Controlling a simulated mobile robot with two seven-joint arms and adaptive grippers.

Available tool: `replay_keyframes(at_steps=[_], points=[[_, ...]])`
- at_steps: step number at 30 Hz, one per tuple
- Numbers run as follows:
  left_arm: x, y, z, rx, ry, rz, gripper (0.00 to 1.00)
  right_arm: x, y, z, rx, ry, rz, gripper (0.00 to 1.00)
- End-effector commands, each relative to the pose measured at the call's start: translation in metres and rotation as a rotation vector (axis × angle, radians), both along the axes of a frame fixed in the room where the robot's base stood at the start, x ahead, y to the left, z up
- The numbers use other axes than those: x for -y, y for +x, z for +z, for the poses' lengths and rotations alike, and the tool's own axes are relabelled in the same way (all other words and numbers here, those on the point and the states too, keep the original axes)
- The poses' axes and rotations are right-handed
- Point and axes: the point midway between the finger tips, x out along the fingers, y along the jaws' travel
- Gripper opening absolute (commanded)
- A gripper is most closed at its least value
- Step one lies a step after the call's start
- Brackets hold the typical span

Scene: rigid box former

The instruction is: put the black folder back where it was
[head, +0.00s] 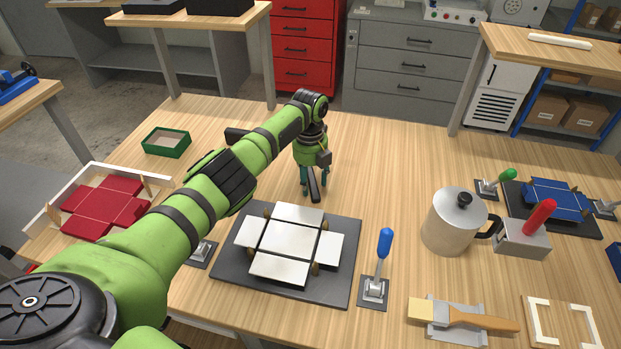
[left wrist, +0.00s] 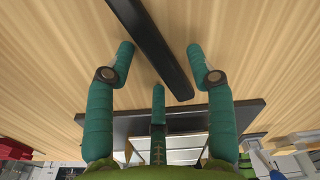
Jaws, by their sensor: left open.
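The black folder (left wrist: 150,45) is a long flat black bar. In the left wrist view it runs slantwise between my left gripper's (left wrist: 160,60) teal fingers, seemingly on the wooden tabletop. My left gripper (head: 314,190) points down behind the grey board (head: 228,277). Its fingers are spread and not closed on the folder. Whether any finger touches the folder cannot be told. My right gripper is not in view.
The board bears a white box blank (head: 288,241). A blue-handled lever (head: 384,245) stands to its right, then a metal pot (head: 452,222) and a red-handled block (head: 522,240). A white tray with red blanks (head: 100,205) and a green tray (head: 166,142) are left. The back middle is clear.

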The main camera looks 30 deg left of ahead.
Motion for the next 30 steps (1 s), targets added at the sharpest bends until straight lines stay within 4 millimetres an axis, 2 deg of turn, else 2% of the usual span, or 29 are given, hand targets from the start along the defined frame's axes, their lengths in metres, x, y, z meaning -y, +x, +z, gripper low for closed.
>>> replay_keyframes(at_steps=[5, 15, 18, 24, 30], points=[[-0.001, 0.002, 0.018, 0.005, 0.0, -0.001, 0.55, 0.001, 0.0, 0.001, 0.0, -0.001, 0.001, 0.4], [-0.003, 0.004, 0.089, 0.004, -0.001, 0.0, 0.55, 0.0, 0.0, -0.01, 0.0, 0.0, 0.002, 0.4], [-0.003, 0.004, 0.105, 0.003, -0.001, 0.001, 0.55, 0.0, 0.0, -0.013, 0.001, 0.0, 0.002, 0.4], [-0.003, 0.004, 0.121, 0.001, -0.002, 0.0, 0.55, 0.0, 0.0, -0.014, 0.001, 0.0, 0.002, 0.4], [-0.003, 0.004, 0.123, 0.0, -0.001, 0.0, 0.55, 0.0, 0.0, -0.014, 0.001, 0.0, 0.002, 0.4]])
